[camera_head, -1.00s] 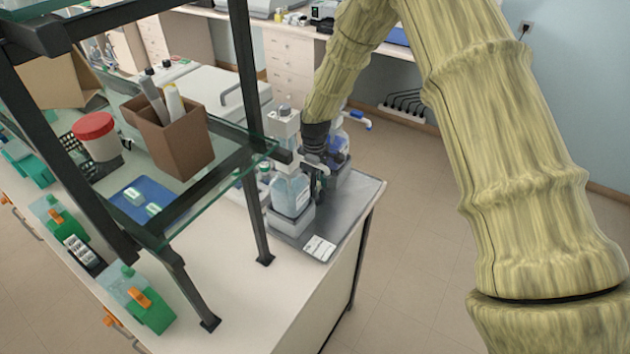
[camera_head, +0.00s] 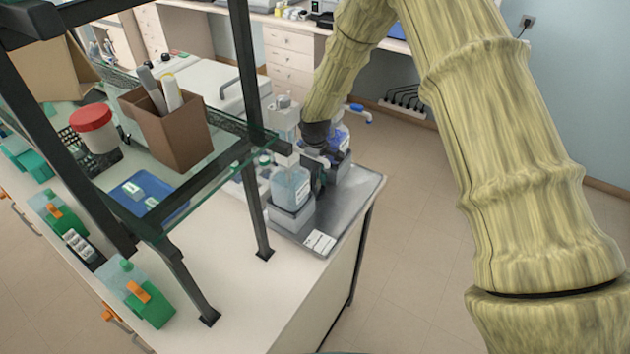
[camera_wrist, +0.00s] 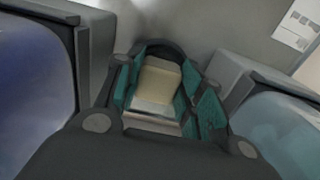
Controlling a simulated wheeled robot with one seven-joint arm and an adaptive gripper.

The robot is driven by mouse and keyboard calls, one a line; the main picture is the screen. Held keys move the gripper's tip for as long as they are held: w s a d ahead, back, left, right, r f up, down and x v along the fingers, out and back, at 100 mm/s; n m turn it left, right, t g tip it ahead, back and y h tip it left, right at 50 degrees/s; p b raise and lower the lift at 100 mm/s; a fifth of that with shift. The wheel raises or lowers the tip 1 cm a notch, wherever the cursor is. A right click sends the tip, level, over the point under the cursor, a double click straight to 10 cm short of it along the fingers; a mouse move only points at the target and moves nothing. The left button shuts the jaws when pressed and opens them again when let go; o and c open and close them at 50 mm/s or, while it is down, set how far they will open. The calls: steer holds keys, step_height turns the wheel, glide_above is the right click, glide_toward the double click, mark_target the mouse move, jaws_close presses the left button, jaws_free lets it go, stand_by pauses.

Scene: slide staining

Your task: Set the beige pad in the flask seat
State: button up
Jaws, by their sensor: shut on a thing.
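In the wrist view, the beige pad (camera_wrist: 160,82) sits between the teal-lined fingers of my gripper (camera_wrist: 162,92), which is shut on it. A paler strip shows along the pad's lower edge. In the head view, my gripper (camera_head: 319,168) is low between two flasks at the grey tray, and the pad is hidden there. A flask of pale blue liquid (camera_head: 291,186) stands in a grey seat (camera_head: 291,218) in front. A flask of darker blue liquid (camera_head: 341,142) is behind it. I cannot make out an empty flask seat.
Grey blocks flank my gripper closely in the wrist view, with the dark blue flask (camera_wrist: 35,85) left and the pale one (camera_wrist: 275,130) right. A white label (camera_head: 319,242) lies on the tray (camera_head: 350,205). A glass shelf (camera_head: 215,165) with a black frame stands left.

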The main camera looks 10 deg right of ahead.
steer(key=shift+f, duration=0.2)
steer(key=o, duration=1.1)
steer(key=shift+c, duration=0.2)
step_height(320, 180, up, 12)
